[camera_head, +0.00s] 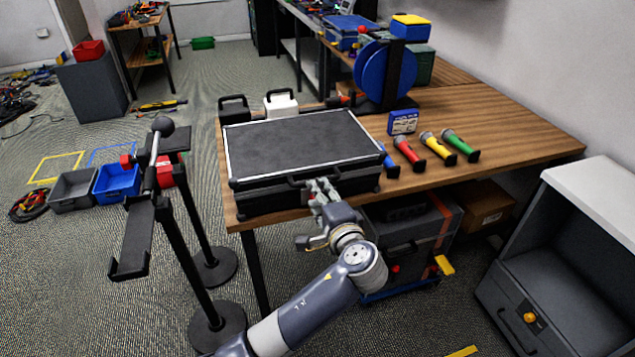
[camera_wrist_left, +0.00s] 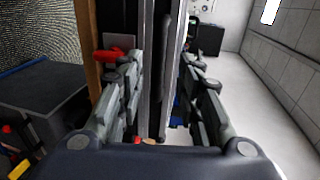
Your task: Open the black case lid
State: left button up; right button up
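The black case (camera_head: 268,198) lies flat on the wooden table with its lid (camera_head: 300,140) shut. The lid has a dark top and a silver rim. My left gripper (camera_head: 322,188) is at the front side of the case, right of its middle, by the front handle. In the left wrist view, the fingers (camera_wrist_left: 163,95) stand apart on either side of the silver lid edge (camera_wrist_left: 147,60) and a dark strip. Gaps seem to show beside the fingers; firm contact cannot be told. My right gripper is not in view.
Red, yellow and green microphones (camera_head: 437,145) lie right of the case on the table (camera_head: 520,130). A blue cable reel (camera_head: 385,75) and two small cases stand behind. A black stand (camera_head: 140,235) is left of the table. A grey cabinet (camera_head: 565,290) stands at right.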

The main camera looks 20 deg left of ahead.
pick_arm(q)
jog(key=x, duration=0.7)
jog(key=shift+w+a+f, duration=0.1)
jog(key=shift+w, duration=0.15)
jog(key=shift+p, duration=0.3)
grip_shut()
